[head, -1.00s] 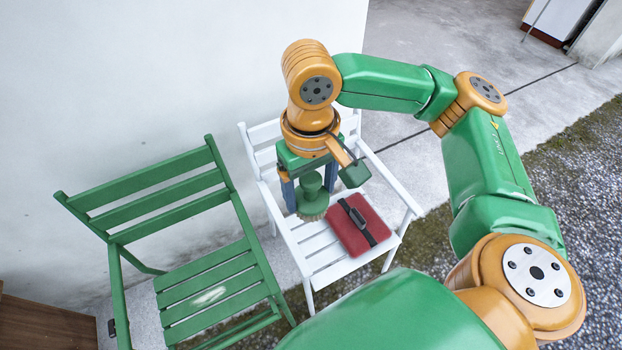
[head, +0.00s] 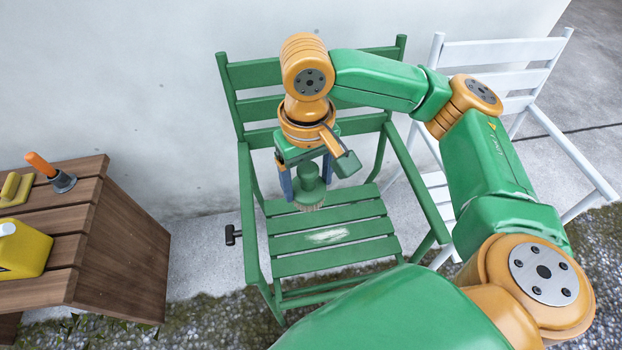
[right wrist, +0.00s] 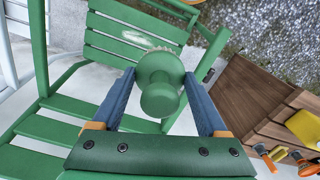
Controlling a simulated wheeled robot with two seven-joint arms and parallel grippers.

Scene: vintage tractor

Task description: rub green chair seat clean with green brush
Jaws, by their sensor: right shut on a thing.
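The green chair (head: 345,258) stands in the middle of the head view, with a whitish smear (head: 327,236) on its slatted seat. The seat and smear also show in the right wrist view (right wrist: 118,47). My right gripper (head: 308,186) is over the rear part of the seat, shut on the green brush (head: 309,183). The brush is upright with its pale bristles down; it also shows between the fingers in the right wrist view (right wrist: 160,82). I cannot tell whether the bristles touch the slats. The smear lies in front of the brush, uncovered. My left gripper is not in view.
A wooden table (head: 120,245) at left holds a yellow container (head: 22,250), a yellow block (head: 16,187) and an orange-handled tool (head: 50,172). A dark T-shaped thing (head: 232,235) is beside the chair's left side. A white chair (head: 500,55) stands at right, close by.

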